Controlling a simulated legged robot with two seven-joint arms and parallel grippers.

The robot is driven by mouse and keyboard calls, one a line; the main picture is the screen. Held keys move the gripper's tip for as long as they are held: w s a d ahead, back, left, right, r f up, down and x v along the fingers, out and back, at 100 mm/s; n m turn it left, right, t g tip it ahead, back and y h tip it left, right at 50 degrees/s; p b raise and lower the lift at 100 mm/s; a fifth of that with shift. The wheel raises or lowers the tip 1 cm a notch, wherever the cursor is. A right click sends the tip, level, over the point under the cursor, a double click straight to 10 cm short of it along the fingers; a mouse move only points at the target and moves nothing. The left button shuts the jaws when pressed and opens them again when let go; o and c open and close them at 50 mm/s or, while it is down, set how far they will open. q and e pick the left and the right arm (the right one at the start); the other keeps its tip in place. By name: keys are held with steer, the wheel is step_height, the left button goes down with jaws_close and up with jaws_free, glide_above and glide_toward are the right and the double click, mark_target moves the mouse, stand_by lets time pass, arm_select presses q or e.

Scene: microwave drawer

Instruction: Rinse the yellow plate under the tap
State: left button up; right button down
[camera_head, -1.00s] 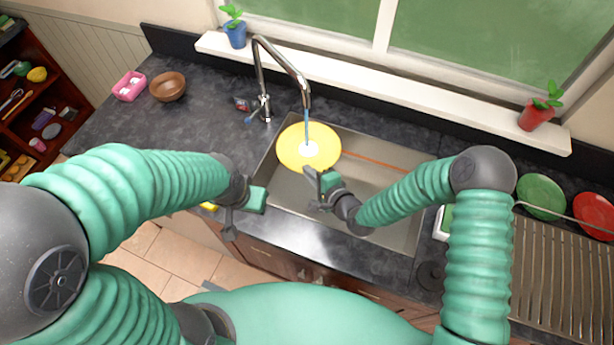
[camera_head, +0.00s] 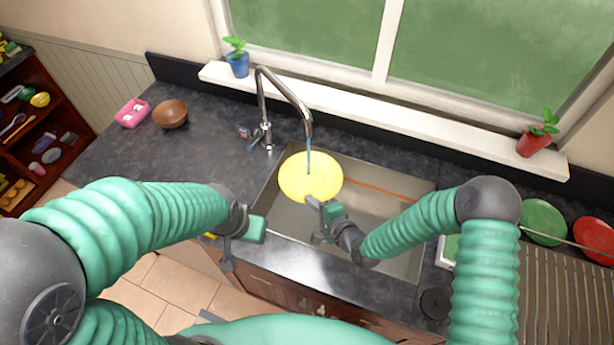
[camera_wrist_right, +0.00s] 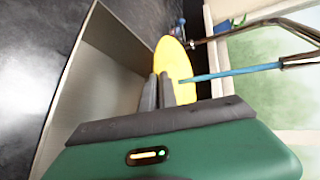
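The yellow plate (camera_head: 311,172) is held over the sink (camera_head: 370,205), under the tap (camera_head: 283,85). A thin blue stream of water (camera_head: 308,155) runs from the spout onto the plate. My right gripper (camera_head: 316,207) is at the plate's near edge. In the right wrist view its two fingers (camera_wrist_right: 158,92) are close together at the rim of the yellow plate (camera_wrist_right: 175,65), and the water (camera_wrist_right: 230,73) meets the plate's face. My left gripper (camera_head: 245,240) hangs in front of the sink's left front corner, away from the plate. Its fingertips are not clear.
A brown bowl (camera_head: 170,114) and a pink box (camera_head: 132,113) stand on the counter at left. A green plate (camera_head: 542,221) and a red plate (camera_head: 594,240) stand at the right by the drying rack (camera_head: 560,295). Potted plants stand on the windowsill (camera_head: 400,107).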

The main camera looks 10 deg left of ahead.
arm_select(q)
steer(key=shift+a+r, duration=0.1)
steer(key=shift+a, duration=0.25)
arm_select(e)
steer(key=s+a, duration=0.3)
steer(key=s, duration=0.4)
steer(key=shift+s+a, duration=0.15)
steer(key=shift+a, duration=0.2)
arm_select(q)
steer(key=shift+d, duration=0.2)
arm_select(e)
steer(key=shift+d, duration=0.2)
arm_select(q)
steer(key=shift+a, duration=0.15)
arm_select(e)
steer(key=shift+a, duration=0.15)
arm_select(q)
steer(key=shift+r, duration=0.1)
arm_select(e)
steer(key=shift+r, duration=0.1)
